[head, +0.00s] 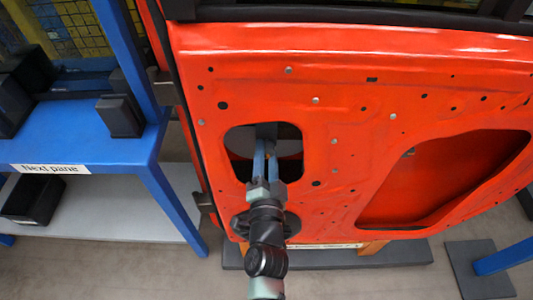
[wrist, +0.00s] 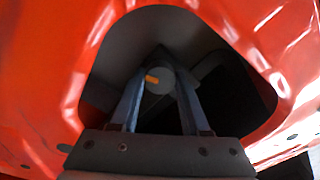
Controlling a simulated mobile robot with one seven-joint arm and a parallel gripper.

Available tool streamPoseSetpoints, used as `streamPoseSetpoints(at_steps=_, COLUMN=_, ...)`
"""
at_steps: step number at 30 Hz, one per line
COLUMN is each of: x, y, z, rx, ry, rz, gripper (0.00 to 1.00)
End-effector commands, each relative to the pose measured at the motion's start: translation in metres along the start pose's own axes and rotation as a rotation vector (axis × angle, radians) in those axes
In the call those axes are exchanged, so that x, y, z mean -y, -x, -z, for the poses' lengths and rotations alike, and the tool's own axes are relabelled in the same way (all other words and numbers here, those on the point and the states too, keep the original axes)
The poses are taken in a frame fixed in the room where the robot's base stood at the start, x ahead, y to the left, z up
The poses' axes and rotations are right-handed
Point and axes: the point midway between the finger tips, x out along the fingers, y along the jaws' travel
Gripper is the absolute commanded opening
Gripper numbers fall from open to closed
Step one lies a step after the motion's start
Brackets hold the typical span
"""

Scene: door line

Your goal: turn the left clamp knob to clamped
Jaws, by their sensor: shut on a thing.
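The left clamp knob (wrist: 165,84) is a dark grey round piece with an orange mark on its face, seen in the wrist view through an opening in the red door panel (head: 345,75). My gripper (wrist: 160,78) reaches into this left opening, with one blue finger on each side of the knob, shut on it. In the head view my gripper (head: 265,146) is inside the opening and a dark part (head: 266,130) shows just past the fingertips. The knob's face cannot be made out there.
The opening's red rim surrounds my fingers closely. A larger opening (head: 440,180) lies to the right in the panel. A blue rack (head: 90,152) labelled "Next pane" stands at the left, with dark bins (head: 120,115). A dark base plate (head: 330,257) lies below the door.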

Motion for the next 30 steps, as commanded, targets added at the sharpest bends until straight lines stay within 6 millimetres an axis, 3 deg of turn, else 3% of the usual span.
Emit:
streamPoseSetpoints(at_steps=15, x=-0.0007, y=0.0004, z=-0.0007, rx=0.001, ry=-0.335, rz=-0.001, gripper=0.0)
streamPoseSetpoints(at_steps=30, x=-0.0008, y=0.0004, z=-0.0008, rx=0.001, ry=-0.397, rz=-0.002, gripper=0.0)
